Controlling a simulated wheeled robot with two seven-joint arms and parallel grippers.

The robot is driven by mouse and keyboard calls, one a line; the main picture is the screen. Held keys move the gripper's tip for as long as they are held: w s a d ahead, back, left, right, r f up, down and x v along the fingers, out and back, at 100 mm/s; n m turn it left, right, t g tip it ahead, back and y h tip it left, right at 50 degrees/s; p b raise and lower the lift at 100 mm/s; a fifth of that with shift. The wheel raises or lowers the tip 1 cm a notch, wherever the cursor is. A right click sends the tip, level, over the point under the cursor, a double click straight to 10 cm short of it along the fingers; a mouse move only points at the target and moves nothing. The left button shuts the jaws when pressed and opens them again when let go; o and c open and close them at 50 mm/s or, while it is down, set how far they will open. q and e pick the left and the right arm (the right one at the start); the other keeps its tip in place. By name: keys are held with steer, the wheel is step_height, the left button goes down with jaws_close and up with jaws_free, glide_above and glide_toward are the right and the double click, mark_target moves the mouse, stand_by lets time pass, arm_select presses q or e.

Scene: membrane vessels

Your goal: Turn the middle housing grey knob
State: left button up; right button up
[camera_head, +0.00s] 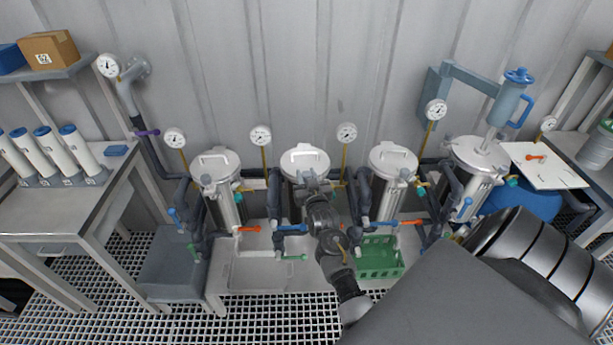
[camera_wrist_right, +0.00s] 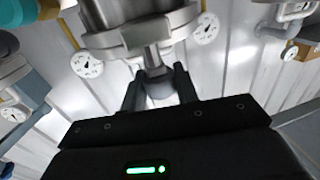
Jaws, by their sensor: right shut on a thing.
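The middle housing (camera_head: 305,160) is a steel cylinder with a white-handled lid, standing between two similar housings. In the wrist view, its metal body (camera_wrist_right: 140,28) fills the top, with the grey knob (camera_wrist_right: 157,84) projecting from it. My right gripper (camera_head: 312,184) is at the front of the middle housing, and its two dark fingers in the wrist view (camera_wrist_right: 159,92) are shut on the grey knob from both sides. In the head view the knob is hidden by the gripper and wrist. My left gripper is not in view.
Other steel housings (camera_head: 215,170) (camera_head: 394,163) stand at both sides, with dark pipes and coloured valve handles close by. Dial gauges (camera_head: 260,135) rise behind. A green crate (camera_head: 376,262) lies below right. A bench (camera_head: 60,205) with white tubes is at left.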

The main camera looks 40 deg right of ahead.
steer(key=shift+n, duration=0.3)
steer(key=n+t+y, duration=0.1)
steer(key=y, duration=0.2)
steer(key=shift+d+n, duration=0.1)
steer(key=shift+n, duration=0.3)
steer(key=n+y, duration=0.1)
steer(key=y, duration=0.2)
steer(key=shift+n+t, duration=0.3)
steer(key=shift+t, duration=0.1)
steer(key=n+y+b, duration=0.2)
steer(key=y, duration=0.2)
steer(key=shift+f+n, duration=0.15)
steer(key=shift+n, duration=0.25)
steer(key=n+g+y+b, duration=0.2)
steer(key=n+y+b, duration=0.1)
steer(key=y+b, duration=0.2)
steer(key=n+g+y+b, duration=0.3)
steer(key=n+y+b, duration=0.1)
steer(key=b, duration=0.3)
steer(key=shift+y, duration=0.8)
steer(key=shift+n+g+y+b, duration=0.4)
steer(key=shift+n+g+b, duration=0.2)
steer(key=shift+b, duration=0.15)
steer(key=shift+r, duration=0.2)
steer(key=o, duration=1)
steer(key=shift+c, duration=0.2)
